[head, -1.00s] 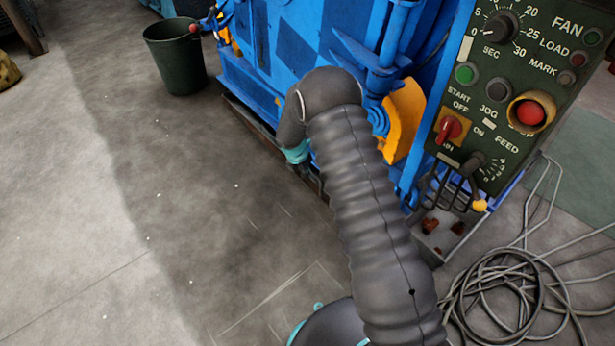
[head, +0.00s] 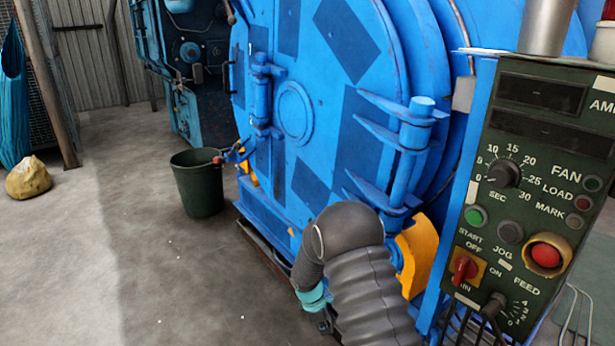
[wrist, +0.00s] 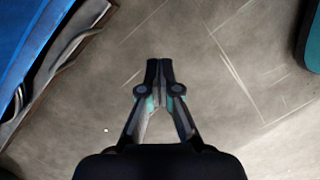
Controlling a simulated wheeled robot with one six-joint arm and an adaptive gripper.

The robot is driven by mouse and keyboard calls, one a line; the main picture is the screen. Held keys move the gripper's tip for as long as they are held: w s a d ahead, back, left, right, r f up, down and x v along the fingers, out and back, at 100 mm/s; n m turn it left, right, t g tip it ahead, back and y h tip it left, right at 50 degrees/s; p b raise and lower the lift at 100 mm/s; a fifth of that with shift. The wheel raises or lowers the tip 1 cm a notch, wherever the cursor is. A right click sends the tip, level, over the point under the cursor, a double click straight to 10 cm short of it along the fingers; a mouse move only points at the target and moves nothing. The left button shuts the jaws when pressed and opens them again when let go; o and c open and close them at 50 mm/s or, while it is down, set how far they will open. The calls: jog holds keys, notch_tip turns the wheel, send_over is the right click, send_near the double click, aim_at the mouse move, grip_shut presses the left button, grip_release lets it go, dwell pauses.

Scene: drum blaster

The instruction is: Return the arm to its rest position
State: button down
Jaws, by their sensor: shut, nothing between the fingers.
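My arm, in a dark ribbed sleeve, rises from the bottom of the head view and bends over in front of the blue machine (head: 300,200). In the wrist view my gripper (wrist: 160,65) is shut with its fingertips together and nothing between them. It is over the bare concrete floor (wrist: 230,90). The fingertips are hidden in the head view. The machine's lower edge (wrist: 40,50) shows at the left of the wrist view.
The green control panel (head: 540,190) with its knobs and red button stands close to the right of my arm. A dark green bucket (head: 198,185) stands left of the machine. A yellow sack (head: 28,180) lies at far left.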

jog(key=s+d+r+m+t+y, duration=0.1)
jog(key=s+d+r+m+t, duration=0.1)
jog(key=s+r+m, duration=0.4)
jog(key=s+d+r+m+t+y+p, duration=0.1)
jog(key=s+d+r+m, duration=0.4)
jog(key=s+r, duration=1)
jog(key=s+d+r+m+t+p, duration=0.1)
jog(key=s+r+m, duration=0.5)
jog(key=r, duration=1.5)
jog(key=shift+s+d+m+t+y, duration=0.35)
jog(key=shift+s+d+t, duration=0.45)
jog(key=shift+s+d, duration=1.1)
jog(key=shift+s+a, duration=0.5)
